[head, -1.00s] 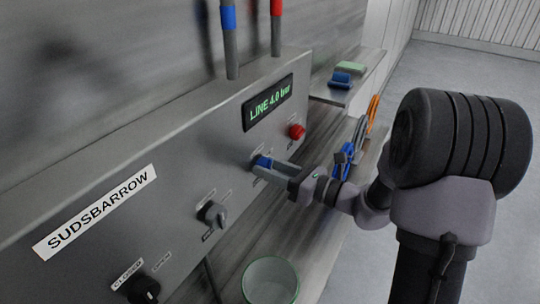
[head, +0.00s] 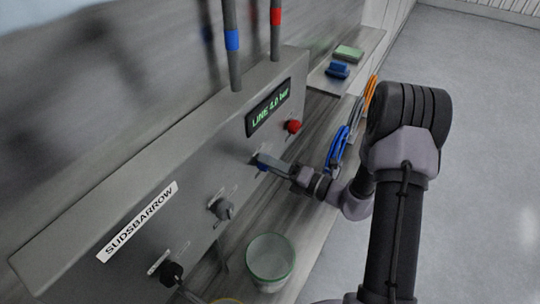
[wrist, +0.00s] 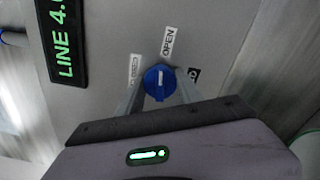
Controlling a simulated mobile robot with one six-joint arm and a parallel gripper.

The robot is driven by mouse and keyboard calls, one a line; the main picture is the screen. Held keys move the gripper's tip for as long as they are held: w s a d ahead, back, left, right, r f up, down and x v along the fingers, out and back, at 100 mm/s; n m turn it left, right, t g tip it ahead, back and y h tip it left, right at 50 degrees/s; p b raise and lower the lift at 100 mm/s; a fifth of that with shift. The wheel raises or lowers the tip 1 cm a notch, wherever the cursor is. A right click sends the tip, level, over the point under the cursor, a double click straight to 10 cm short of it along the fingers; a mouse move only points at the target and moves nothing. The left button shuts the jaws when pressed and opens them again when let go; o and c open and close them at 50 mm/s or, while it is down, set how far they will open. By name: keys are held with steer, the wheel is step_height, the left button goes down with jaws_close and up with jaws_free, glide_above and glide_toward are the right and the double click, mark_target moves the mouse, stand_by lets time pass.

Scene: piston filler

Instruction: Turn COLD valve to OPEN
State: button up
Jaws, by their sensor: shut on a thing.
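The COLD valve is a blue round knob (wrist: 158,82) on the grey panel, with a short pale mark on its face. In the wrist view the OPEN label (wrist: 168,42) is above it and slightly right; a second label (wrist: 135,68), too blurred to read surely, is to its left. My gripper (wrist: 158,90) is shut on the knob, one finger on each side. In the head view my gripper (head: 267,163) reaches the panel from the right, and only a little blue of the knob (head: 262,168) shows below the fingers.
A red button (head: 293,126) and the "LINE 4.0 bar" display (head: 268,108) are above the knob. A grey knob (head: 221,209) and a black knob (head: 171,273) are lower left. A green-rimmed container (head: 270,262) stands below. Blue and orange loops (head: 338,147) hang at right.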

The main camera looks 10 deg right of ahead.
steer(key=shift+m+p, duration=0.9)
steer(key=o, duration=1.4)
steer(key=shift+c, duration=0.2)
steer(key=v, duration=1.7)
steer(key=shift+s, duration=0.2)
steer(key=shift+d, duration=0.15)
